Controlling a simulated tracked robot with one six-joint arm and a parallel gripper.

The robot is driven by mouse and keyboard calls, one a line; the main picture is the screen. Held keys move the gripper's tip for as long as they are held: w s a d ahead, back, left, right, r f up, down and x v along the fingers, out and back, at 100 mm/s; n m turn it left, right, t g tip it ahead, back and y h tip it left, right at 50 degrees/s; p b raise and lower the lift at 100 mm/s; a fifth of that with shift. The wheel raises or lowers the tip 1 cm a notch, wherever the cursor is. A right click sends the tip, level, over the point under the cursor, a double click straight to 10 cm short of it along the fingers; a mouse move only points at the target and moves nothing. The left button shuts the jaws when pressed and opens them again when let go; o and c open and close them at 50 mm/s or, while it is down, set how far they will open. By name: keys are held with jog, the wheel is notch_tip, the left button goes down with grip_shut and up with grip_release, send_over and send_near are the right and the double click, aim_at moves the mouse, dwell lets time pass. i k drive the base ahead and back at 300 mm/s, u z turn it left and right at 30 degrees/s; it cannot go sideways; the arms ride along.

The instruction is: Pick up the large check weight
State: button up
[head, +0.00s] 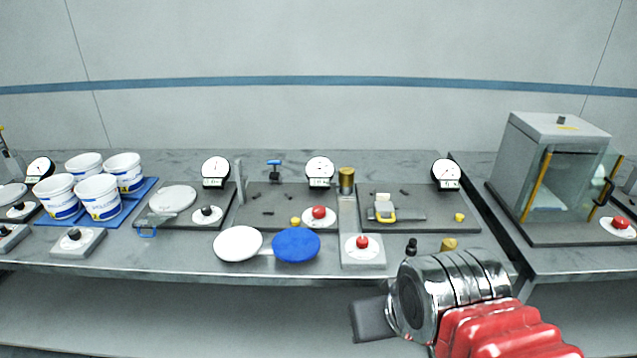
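A large brass cylinder (347,180), which looks like the large check weight, stands upright at the back middle of the bench, by a grey strip. A smaller brass piece (449,244) stands near the front right of the bench, its lower part hidden behind my arm. A small black knobbed piece (411,247) is left of it. My gripper (368,319) is at the lower right, in front of the bench edge and well apart from the brass cylinder. Only a dark grey block of it shows, and its finger gap cannot be made out.
White tubs (98,198) stand on a blue mat at left. Round dials (319,170) line the back. A white disc (238,243) and a blue disc (296,245) lie near the front edge. Red buttons (362,242) sit mid-bench. A glass-sided cabinet (560,165) stands at right.

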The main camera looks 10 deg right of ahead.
aim_at(346, 174)
jog(key=u, duration=0.05)
jog(key=i, duration=1)
jog(key=z, duration=0.05)
